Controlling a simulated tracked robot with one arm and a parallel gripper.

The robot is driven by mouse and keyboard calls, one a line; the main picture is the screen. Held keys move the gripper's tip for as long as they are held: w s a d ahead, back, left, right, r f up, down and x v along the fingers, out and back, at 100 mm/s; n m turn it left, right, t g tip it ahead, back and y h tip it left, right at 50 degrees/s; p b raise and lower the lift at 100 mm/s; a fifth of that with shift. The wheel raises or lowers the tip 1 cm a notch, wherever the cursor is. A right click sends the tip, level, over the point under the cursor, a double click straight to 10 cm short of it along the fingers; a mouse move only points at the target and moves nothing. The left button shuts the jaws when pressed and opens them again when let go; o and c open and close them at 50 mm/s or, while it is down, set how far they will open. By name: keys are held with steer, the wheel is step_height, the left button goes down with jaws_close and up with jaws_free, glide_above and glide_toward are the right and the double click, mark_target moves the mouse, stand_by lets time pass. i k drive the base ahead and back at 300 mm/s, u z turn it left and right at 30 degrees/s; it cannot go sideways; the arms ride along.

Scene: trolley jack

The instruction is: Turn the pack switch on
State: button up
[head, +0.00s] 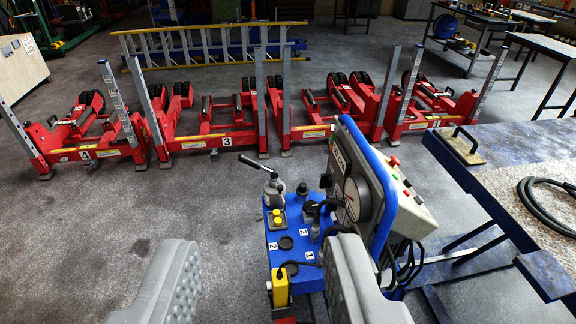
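A blue power pack (285,238) stands ahead of me, just right of centre. On its top are a black-handled lever (254,164), a yellow knob block (277,217), black round caps and labels 1 and 2. A tilted blue-rimmed control box (362,185) rises at its right, with a round gauge on its face and red and green buttons (396,162) on its edge. I cannot tell which part is the pack switch. My gripper (263,243) is open and empty; its right finger overlaps the pack's lower right and hides part of it.
Several red lifting columns (225,140) stand in a row behind the pack. A yellow ladder (205,42) lies beyond. A blue-edged workbench (500,165) with a black hose (548,205) is close on the right. The grey floor (100,230) at left is clear.

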mark_target(325, 179)
steer(key=u, duration=0.15)
steer(key=i, duration=1.6)
steer(key=z, duration=0.3)
